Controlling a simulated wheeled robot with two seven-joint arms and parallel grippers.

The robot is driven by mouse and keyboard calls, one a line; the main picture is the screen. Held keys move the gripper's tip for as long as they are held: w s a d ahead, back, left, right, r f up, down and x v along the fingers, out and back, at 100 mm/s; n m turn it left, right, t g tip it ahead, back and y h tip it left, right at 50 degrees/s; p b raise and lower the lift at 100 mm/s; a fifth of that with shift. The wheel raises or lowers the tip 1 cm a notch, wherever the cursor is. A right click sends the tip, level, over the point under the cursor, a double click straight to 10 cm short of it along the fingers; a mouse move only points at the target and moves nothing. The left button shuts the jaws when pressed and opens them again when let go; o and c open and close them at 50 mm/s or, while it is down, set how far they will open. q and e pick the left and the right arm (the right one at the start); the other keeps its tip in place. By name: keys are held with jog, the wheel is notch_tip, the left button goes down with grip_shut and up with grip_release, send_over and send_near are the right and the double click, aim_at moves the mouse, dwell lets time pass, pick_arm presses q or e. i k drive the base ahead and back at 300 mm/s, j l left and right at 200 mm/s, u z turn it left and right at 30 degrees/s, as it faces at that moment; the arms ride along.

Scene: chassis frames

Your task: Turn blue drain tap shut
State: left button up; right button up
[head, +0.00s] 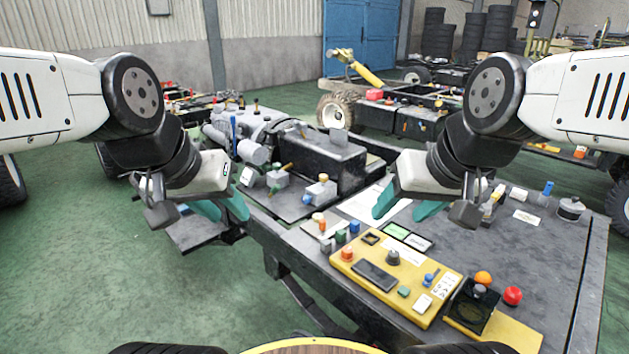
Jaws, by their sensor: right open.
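Several small blue parts are in the head view, and I cannot tell which one is the drain tap. A blue lever (276,189) is on a small grey valve block on the chassis, near my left gripper. A blue upright handle (547,187) stands on the grey deck at the right. A blue upright rod (233,132) stands by the engine parts at the back left. My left gripper (224,212) has teal fingers apart and empty, over the chassis's left edge. My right gripper (406,214) is open and empty above the deck, behind the yellow panel.
A yellow control panel (420,312) with buttons and a dark screen lies at the front of the deck. A red knob (512,296) and an orange knob (483,278) are to its right. A black box (325,155) sits behind the valves. The deck's right part is mostly clear.

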aim_at(305, 199)
jog(key=i+j+u, duration=0.2)
jog(key=i+j, duration=0.15)
jog(key=j, duration=0.15)
jog(key=i+j+u, duration=0.25)
jog(key=i+j, duration=0.1)
jog(key=j, duration=0.1)
